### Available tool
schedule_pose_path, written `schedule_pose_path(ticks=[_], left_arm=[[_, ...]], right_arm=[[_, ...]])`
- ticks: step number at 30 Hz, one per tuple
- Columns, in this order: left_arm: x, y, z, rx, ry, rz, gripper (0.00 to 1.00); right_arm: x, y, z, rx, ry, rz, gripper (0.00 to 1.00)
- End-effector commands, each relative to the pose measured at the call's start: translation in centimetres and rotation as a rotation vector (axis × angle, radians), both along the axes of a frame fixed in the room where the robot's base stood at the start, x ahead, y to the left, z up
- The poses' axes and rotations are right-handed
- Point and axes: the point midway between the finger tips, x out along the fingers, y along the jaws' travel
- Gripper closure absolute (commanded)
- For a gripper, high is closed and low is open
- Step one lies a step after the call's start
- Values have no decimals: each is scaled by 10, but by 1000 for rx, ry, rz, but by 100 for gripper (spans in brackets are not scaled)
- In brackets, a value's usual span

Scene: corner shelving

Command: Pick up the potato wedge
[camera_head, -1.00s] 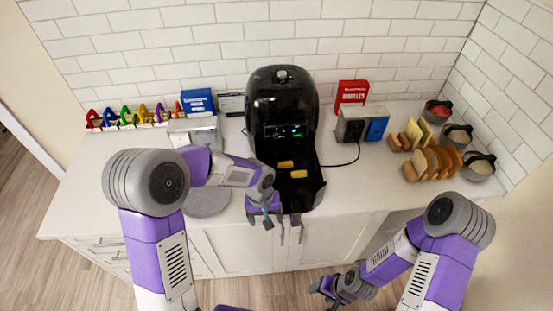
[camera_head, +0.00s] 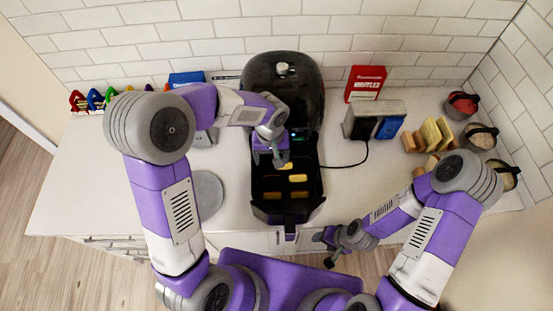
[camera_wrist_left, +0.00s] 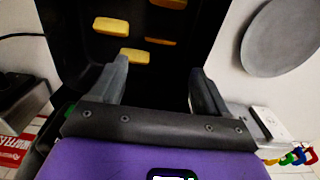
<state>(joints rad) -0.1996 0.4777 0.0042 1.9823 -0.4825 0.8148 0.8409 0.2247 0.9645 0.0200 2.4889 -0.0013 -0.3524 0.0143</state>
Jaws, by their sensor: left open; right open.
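Several yellow-orange potato wedges lie in the pulled-out black drawer (camera_head: 317,190) of the air fryer. In the head view, one wedge (camera_head: 298,178) is right of the middle, one (camera_head: 299,194) is nearer the front, and one (camera_head: 272,195) is at front left. My left gripper (camera_head: 270,160) is open above the rear of the drawer, with a wedge partly hidden beside it. In the left wrist view, a wedge (camera_wrist_left: 134,55) lies near one fingertip of the open left gripper (camera_wrist_left: 158,68); none is between the fingers. My right gripper (camera_head: 326,249) is open and empty, low before the counter.
The black air fryer body (camera_head: 283,85) stands behind the drawer. A toaster (camera_head: 372,118), a red waffle box (camera_head: 365,83) and bread slices (camera_head: 437,133) are to the right. A grey round plate (camera_head: 207,193) lies left of the drawer. Drawer walls surround the wedges.

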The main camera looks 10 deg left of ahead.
Motion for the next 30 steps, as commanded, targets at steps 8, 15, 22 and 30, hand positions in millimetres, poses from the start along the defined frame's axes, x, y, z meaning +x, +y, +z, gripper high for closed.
schedule_pose_path(ticks=[8,15,22,30], left_arm=[[-1,1,-40,2,5,0,23],[-1,0,-62,1,1,0,23],[-2,0,-96,1,4,0,23],[-1,0,-119,0,-1,1,23]], right_arm=[[-2,0,-1,1,4,1,45],[-1,0,-2,0,2,1,45],[-1,0,-3,0,2,1,45],[-1,0,-4,0,2,1,45]])
